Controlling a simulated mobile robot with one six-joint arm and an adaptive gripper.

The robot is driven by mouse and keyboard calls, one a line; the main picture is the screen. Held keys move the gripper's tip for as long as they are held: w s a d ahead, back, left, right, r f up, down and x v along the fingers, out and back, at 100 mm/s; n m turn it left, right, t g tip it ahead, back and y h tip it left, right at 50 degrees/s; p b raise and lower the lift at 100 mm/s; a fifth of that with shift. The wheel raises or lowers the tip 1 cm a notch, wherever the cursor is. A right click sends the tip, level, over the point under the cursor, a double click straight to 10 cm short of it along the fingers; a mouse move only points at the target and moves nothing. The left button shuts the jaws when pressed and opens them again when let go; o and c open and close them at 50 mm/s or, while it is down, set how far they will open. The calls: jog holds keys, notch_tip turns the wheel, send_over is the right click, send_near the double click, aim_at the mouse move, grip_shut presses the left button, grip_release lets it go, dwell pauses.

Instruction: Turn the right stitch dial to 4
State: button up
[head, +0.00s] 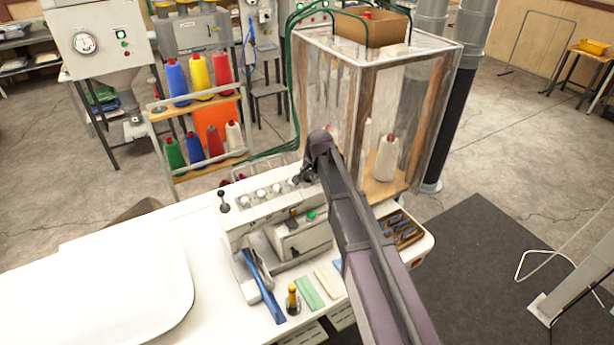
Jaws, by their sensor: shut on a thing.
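The white sewing machine (240,222) stands on the white table with a row of round pale dials (261,193) along its upper face. My gripper (299,181) is at the right end of this row, shut on the right stitch dial. The gripper and my arm hide most of that dial, so its number and pointer cannot be read. The other dials to the left are uncovered. My arm comes in from the lower right and covers the right part of the machine.
A clear-walled cabinet (330,95) with thread cones stands close behind my gripper. A spool rack (190,105) is at the back left. A white pillow (110,285) lies on the table at left. A blue-handled tool (265,295) and a tray (402,228) are near the machine.

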aim_at(309, 176)
jog(key=shift+m, duration=0.3)
jog(key=m, duration=0.5)
jog(key=shift+d+f+m, duration=0.1)
jog(key=shift+m, duration=0.3)
jog(key=shift+s+m, duration=0.1)
jog(key=shift+m, duration=2.7)
jog(key=o, duration=1)
jog(key=shift+p+v, duration=2.15)
jog(key=shift+v, duration=0.15)
